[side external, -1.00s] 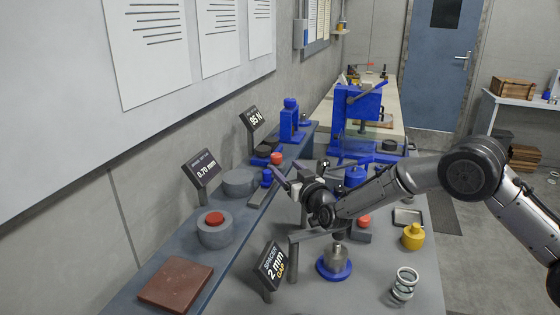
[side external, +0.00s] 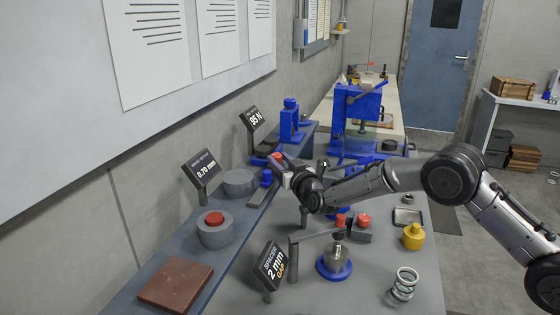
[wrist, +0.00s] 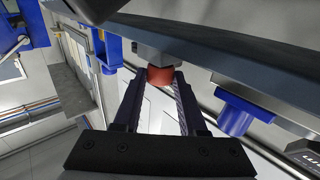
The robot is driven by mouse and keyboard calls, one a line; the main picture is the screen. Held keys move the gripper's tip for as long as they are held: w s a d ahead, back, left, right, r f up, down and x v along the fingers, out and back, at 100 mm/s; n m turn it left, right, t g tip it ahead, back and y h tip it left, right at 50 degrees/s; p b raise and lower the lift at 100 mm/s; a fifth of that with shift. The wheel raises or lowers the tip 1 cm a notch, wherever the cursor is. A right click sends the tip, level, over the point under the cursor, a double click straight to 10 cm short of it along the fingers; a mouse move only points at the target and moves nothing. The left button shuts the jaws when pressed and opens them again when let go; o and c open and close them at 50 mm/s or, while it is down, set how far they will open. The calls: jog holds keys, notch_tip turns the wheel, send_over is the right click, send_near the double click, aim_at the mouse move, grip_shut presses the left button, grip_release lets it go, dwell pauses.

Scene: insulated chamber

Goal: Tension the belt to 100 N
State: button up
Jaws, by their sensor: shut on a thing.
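A tilted display reading 95 N (side external: 254,119) stands at the back of the raised ledge. A red knob (side external: 277,157) sits below and to the right of it. My gripper (side external: 283,163) is at this knob. In the wrist view the red knob (wrist: 160,77) sits between the two dark fingertips, and my gripper (wrist: 159,88) is shut on it. The knob is on the end of a grey block under a long dark beam. The side view partly hides the knob behind my gripper. I cannot make out the belt itself.
Another display reads 0.70 mm (side external: 202,169), and a third reads 2 mm gap (side external: 269,266). A blue press (side external: 357,115) stands behind. A metal spring (side external: 404,284), a yellow weight (side external: 413,236) and a blue-based post (side external: 335,264) stand on the lower bench.

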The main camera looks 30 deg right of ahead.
grip_shut()
jog(key=shift+d+n+y, duration=0.15)
jog(key=shift+n+y, duration=0.35)
jog(key=shift+y, duration=0.1)
jog(key=shift+d+n+g+y, duration=0.2)
jog(key=shift+n+y, duration=0.45)
jog(key=shift+y, duration=0.45)
jog(key=shift+d+n+g+y, duration=0.15)
jog(key=shift+n+y, duration=0.5)
jog(key=shift+y, duration=0.45)
jog(key=shift+w+d+n+g+y, duration=0.15)
jog(key=shift+n+g+y, duration=0.5)
jog(key=shift+n+y, duration=0.7)
jog(key=shift+r+y, duration=0.1)
jog(key=shift+y, duration=0.55)
jog(key=o, duration=0.9)
grip_release()
